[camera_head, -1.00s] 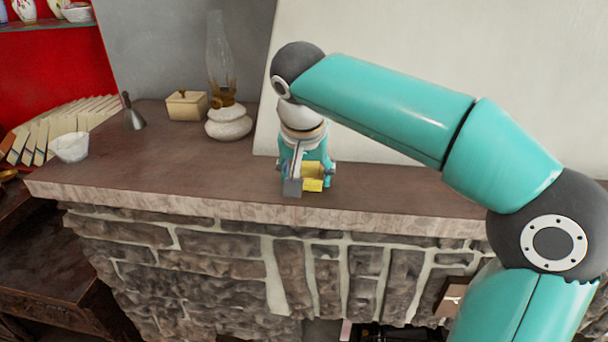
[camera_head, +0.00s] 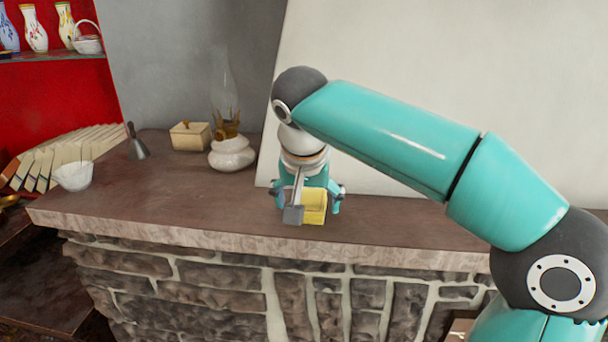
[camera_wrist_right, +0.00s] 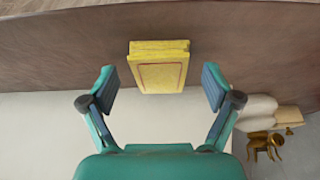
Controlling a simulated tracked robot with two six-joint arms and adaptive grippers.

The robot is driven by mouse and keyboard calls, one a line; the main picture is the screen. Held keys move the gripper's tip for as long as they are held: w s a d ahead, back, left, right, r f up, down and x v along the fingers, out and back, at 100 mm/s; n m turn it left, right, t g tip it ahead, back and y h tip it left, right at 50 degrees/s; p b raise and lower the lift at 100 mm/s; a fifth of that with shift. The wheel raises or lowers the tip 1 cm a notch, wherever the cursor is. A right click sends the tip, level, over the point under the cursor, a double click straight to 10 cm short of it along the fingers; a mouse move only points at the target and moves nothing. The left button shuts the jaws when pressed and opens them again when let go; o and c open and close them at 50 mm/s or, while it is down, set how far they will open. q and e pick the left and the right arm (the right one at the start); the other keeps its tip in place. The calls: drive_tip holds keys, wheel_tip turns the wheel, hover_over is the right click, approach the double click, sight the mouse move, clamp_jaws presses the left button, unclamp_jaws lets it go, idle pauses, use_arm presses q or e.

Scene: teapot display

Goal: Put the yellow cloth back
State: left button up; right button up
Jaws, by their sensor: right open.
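The yellow cloth (camera_head: 314,207) is a folded, block-like yellow thing on the brown mantel, partly hidden by my right gripper in the head view. In the right wrist view the cloth (camera_wrist_right: 161,67) shows a thin red outline on its face. My right gripper (camera_wrist_right: 158,84) is open, with one finger on each side of the cloth. A gap shows between the cloth and each finger, so it is not gripped. In the head view the right gripper (camera_head: 308,210) is at the cloth over the mantel. My left gripper is not in view.
The stone mantel (camera_head: 180,205) has a front edge close before the cloth. A pale panel (camera_head: 400,70) stands behind. To the left are an oil lamp (camera_head: 232,154), a cream box (camera_head: 190,137), a grey bell (camera_head: 137,143) and a white bowl (camera_head: 73,176). The mantel between is clear.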

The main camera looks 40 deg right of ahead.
drive_tip(key=p+v, duration=0.1)
drive_tip(key=v, duration=0.9)
drive_tip(key=shift+a, duration=0.1)
